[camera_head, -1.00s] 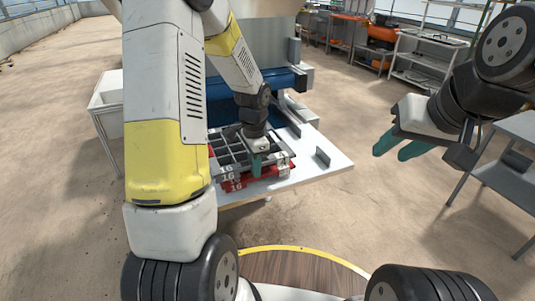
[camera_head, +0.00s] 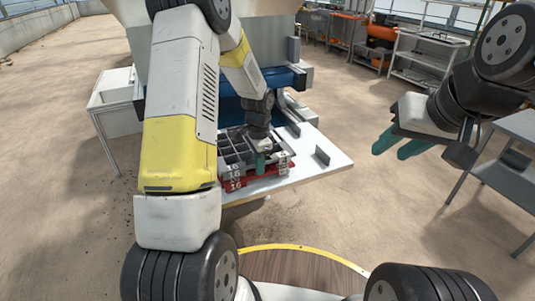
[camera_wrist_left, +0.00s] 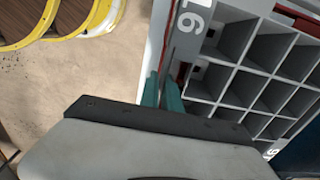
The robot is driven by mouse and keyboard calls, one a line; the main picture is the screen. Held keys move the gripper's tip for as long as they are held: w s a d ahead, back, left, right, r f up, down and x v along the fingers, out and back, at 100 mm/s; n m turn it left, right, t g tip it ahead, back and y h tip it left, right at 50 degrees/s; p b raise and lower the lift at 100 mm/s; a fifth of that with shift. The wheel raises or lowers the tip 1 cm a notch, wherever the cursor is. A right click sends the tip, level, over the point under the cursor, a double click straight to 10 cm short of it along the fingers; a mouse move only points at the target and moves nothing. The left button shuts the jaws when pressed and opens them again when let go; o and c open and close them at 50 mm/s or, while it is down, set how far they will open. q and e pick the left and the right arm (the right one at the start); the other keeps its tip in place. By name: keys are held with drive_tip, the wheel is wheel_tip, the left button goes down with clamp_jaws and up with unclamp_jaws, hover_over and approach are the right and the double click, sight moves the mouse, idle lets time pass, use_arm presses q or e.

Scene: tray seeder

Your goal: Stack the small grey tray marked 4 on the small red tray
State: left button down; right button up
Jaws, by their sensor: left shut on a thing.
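A grey compartment tray (camera_head: 236,171) is over a red tray (camera_head: 262,183) on the white table's near part. My right gripper (camera_head: 398,143) is open, empty and off to the right.
The white table (camera_head: 315,172) has bare room to the right of the trays, with a small dark upright bracket (camera_head: 322,156) on it. A blue machine part (camera_head: 290,78) stands behind. A grey side table (camera_head: 508,180) is at the right.

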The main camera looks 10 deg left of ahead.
use_arm(q)
drive_tip(key=c, duration=1.6)
unclamp_jaws()
drive_tip(key=shift+o, duration=0.2)
drive_tip(key=s+r+n+t, duration=0.1)
drive_tip(key=s+r, duration=0.1)
drive_tip(key=r, duration=0.8)
drive_tip(key=s+r+n, duration=0.1)
drive_tip(key=s+r, duration=0.1)
drive_tip(key=r, duration=0.7)
drive_tip(key=s+d+r+n+t+h, duration=0.1)
drive_tip(key=s+r+n, duration=0.3)
drive_tip(key=s, duration=0.6)
drive_tip(key=s+d+r+n+t+h, duration=0.1)
drive_tip(key=s+r+n+t, duration=0.3)
drive_tip(key=s, duration=0.6)
drive_tip(key=shift+s+r+n, duration=0.15)
drive_tip(key=shift+r+n, duration=0.15)
drive_tip(key=shift+r, duration=0.45)
drive_tip(key=shift+d, duration=0.1)
